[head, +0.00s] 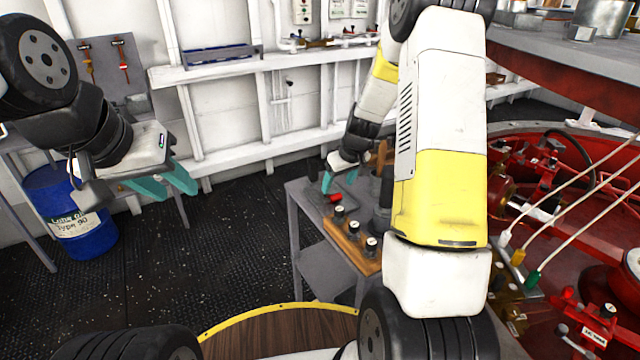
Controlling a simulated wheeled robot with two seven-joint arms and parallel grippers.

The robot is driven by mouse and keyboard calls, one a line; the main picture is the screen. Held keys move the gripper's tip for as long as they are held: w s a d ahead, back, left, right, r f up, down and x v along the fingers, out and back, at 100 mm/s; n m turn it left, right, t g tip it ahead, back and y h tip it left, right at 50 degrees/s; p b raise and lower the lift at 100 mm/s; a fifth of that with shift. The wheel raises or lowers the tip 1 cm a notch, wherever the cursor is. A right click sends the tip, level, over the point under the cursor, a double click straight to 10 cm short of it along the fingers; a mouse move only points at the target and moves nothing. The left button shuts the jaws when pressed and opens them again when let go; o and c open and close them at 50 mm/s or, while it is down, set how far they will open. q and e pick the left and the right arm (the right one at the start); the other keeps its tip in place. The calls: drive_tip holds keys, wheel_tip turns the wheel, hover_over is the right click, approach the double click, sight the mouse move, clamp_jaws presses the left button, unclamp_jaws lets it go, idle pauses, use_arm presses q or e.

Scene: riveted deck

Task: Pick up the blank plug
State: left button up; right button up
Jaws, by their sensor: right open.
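A grey side table (310,232) carries a wooden block (348,243) with several dark plugs with pale tops standing in it. A small red piece (336,198) lies on the tabletop behind the block. I cannot tell which of these is the blank plug. My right gripper (327,184), with teal fingers, is open just above the tabletop, close to the red piece and apart from the block. My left gripper (176,190) is open and empty in the air at the left, far from the table. My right arm hides the table's right part.
A blue oil drum (68,215) stands at the left by the wall. Red machinery (590,235) with hoses and coloured fittings fills the right side. A round wooden top with a yellow rim (275,330) is at the front. The dark deck between is clear.

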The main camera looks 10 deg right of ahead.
sight(333, 195)
drive_tip(key=x, duration=0.6)
drive_tip(key=shift+s+a, duration=0.1)
drive_tip(key=shift+s, duration=0.05)
drive_tip(key=c, duration=1.1)
